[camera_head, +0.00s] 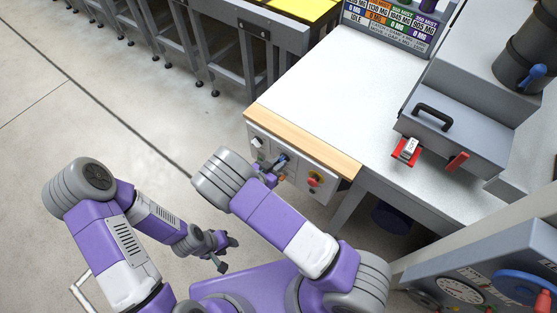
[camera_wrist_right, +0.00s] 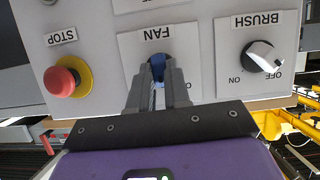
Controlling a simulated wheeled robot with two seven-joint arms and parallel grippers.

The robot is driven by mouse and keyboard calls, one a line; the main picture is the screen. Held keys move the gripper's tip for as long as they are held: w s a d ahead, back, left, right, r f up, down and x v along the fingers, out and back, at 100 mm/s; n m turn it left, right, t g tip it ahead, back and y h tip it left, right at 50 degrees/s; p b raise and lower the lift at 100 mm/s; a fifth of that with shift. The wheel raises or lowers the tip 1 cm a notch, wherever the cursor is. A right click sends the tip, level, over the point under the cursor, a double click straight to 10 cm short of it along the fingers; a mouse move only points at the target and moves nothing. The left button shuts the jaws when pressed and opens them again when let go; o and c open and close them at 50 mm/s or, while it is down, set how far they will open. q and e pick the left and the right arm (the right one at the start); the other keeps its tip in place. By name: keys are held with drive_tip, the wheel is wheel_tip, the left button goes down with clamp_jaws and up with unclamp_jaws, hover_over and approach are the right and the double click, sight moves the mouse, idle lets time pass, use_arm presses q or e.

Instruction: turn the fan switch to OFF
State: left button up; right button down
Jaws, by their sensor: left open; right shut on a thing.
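The fan switch (camera_wrist_right: 157,66) is a blue knob under the FAN label in the right wrist view, upside down there. My right gripper (camera_wrist_right: 158,80) is shut on this knob, one finger on each side. The fingers hide much of the knob and its ON and OFF marks, so I cannot tell its setting. In the head view, my right gripper (camera_head: 276,168) is at the control panel (camera_head: 328,192) on the front of the workbench. My left gripper (camera_head: 221,245) is open and empty over the floor, well apart from the panel.
The BRUSH knob (camera_wrist_right: 265,57) and the red STOP button (camera_wrist_right: 65,80) sit either side of the fan switch. The white bench top (camera_head: 340,85) has a wooden front edge. A gauge console (camera_head: 470,285) stands at the lower right. Floor at left is clear.

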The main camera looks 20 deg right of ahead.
drive_tip(key=n+g+h, duration=0.1)
drive_tip(key=n, duration=0.2)
drive_tip(key=n+g+h, duration=0.1)
drive_tip(key=n+h, duration=0.1)
drive_tip(key=shift+w+a+f+n, duration=0.2)
drive_tip(key=shift+n, duration=0.2)
drive_tip(key=shift+g, duration=0.3)
idle(0.4)
drive_tip(key=c, duration=1.1)
unclamp_jaws()
drive_tip(key=v, duration=0.7)
drive_tip(key=shift+s+a+r, duration=0.1)
drive_tip(key=shift+a, duration=0.15)
